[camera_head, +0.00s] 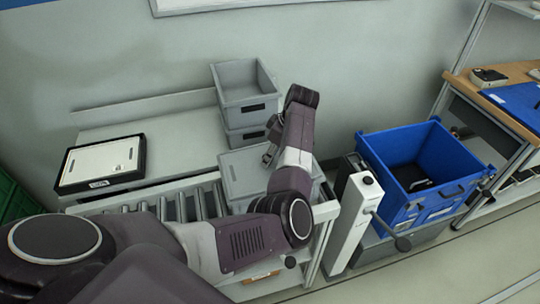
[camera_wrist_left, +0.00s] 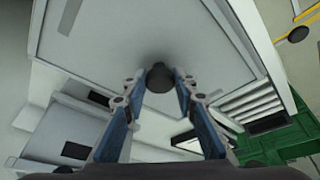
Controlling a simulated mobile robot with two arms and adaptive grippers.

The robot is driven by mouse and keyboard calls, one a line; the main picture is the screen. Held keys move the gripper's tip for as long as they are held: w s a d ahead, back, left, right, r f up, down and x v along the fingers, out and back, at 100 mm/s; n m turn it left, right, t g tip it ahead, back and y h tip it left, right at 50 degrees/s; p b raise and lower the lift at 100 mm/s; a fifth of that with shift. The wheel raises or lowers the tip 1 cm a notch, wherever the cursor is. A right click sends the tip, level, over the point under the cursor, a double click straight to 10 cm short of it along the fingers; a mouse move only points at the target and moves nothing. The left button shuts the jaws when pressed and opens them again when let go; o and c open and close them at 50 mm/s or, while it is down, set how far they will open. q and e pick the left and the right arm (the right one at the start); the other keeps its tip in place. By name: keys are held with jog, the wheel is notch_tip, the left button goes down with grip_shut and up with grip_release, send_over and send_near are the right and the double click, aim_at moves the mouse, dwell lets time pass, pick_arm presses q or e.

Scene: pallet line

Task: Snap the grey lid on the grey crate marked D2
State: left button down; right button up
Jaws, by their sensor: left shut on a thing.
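The grey lid (camera_head: 236,172) is a flat panel lying over a grey crate on the roller conveyor in the head view. It fills the upper part of the left wrist view (camera_wrist_left: 110,45), with a dark round knob (camera_wrist_left: 160,77) on it. My left gripper (camera_head: 268,154) is above the lid, its two blue fingers (camera_wrist_left: 160,90) shut on the knob. My arm hides the lid's right part and much of the crate below. I cannot tell whether the lid is seated on the rim, and no D2 mark is readable. My right gripper is not in view.
Two stacked open grey crates (camera_head: 247,102) stand just behind. A black-framed white panel (camera_head: 101,162) lies on the grey bench at left. Rollers (camera_head: 188,205) are bare left of the crate. A white post (camera_head: 350,222) and a blue bin (camera_head: 440,152) stand at right.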

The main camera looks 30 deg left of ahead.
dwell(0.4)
pick_arm(q)
jog(key=c, duration=1)
grip_release()
jog(key=shift+r+p, duration=3.3)
jog(key=shift+r, duration=0.2)
jog(key=shift+c, duration=0.2)
